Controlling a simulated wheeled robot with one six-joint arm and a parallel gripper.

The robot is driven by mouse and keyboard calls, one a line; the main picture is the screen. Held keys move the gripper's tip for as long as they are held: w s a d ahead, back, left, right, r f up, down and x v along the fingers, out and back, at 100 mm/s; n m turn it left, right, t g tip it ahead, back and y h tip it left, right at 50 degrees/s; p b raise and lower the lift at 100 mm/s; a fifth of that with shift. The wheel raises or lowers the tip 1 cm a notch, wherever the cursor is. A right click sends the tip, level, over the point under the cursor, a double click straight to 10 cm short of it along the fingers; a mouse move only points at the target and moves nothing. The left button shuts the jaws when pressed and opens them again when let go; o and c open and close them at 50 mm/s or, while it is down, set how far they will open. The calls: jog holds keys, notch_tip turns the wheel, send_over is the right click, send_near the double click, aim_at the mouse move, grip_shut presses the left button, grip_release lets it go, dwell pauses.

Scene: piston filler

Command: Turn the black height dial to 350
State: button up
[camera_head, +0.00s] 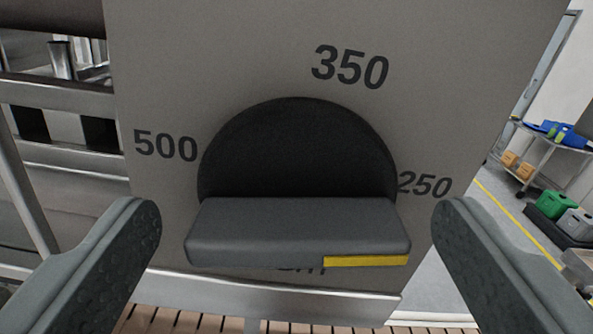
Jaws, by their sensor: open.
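The black height dial (298,150) is a round disc on a grey panel (215,60), in the middle of the view. Its grey handle bar (295,225) runs across it, nearly level. A yellow mark (366,261) sits on the bar's right end, on the side of the 250 label (425,185). The 350 label (350,67) is above the dial, slightly right, and the 500 label (166,146) is at left. A label below is mostly hidden by the bar. My gripper (298,235) is open, one finger on each side of the bar, with visible gaps and no contact.
Metal frame rails (60,95) of the machine are at the left. Wooden slats (190,320) lie below the panel.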

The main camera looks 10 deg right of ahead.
jog(key=shift+w, duration=0.5)
jog(key=c, duration=0.9)
